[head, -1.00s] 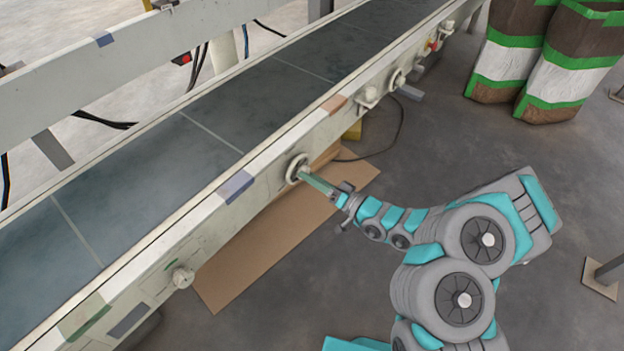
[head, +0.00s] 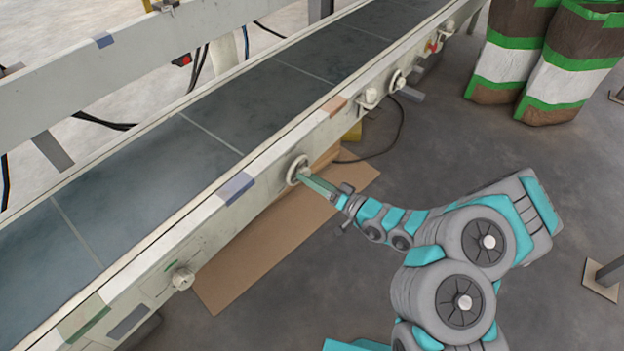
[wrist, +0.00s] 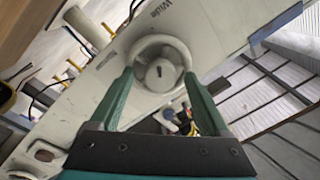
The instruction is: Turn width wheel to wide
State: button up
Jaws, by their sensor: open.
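The width wheel (head: 297,170) is a pale round handwheel on the side rail of the conveyor. In the wrist view the wheel (wrist: 161,42) has a dark mark on its hub, and the word "Wide" shows on the panel beyond it; a second label at its left is too small to read surely. My gripper (head: 307,176) is at the wheel. In the wrist view the green fingers of my gripper (wrist: 160,78) are spread apart, one at each side of the wheel's near rim. I cannot tell whether they touch it.
The conveyor belt (head: 160,175) runs diagonally behind the rail. Another knob (head: 182,278) sits lower left on the rail, and a handwheel (head: 397,80) farther up right. Flat cardboard (head: 250,250) lies on the floor below. Striped bags (head: 545,60) stand at upper right.

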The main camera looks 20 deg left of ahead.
jog(key=shift+d, duration=0.1)
jog(key=v, duration=0.7)
jog(key=shift+s+d, duration=0.15)
jog(key=shift+d, duration=0.1)
dwell(0.4)
jog(key=s+a+r+n+g+y, duration=0.15)
jog(key=s+r+g, duration=0.25)
jog(key=r, duration=0.4)
jog(key=s+a+r+n+g, duration=0.3)
jog(key=s+r+g, duration=0.15)
jog(key=r, duration=0.25)
jog(key=s+d+r+n+g+h+p, duration=0.15)
jog(key=s+r+g+h, duration=0.4)
jog(key=s, duration=0.55)
jog(key=s+d+m+t+h, duration=0.2)
jog(key=s+d+m+h, duration=0.1)
jog(key=d, duration=0.6)
jog(key=s+d+r+m+t+h, duration=0.1)
jog(key=s+d+m+h, duration=0.3)
jog(key=d, duration=0.5)
jog(key=s+d+r+m+t+h, duration=0.1)
jog(key=s+d+m+h, duration=0.3)
jog(key=d, duration=0.5)
jog(key=t+h, duration=0.1)
jog(key=h, duration=0.1)
jog(key=shift+s+d+t+h, duration=0.2)
jog(key=shift+s+t+h, duration=0.1)
jog(key=shift+t, duration=0.1)
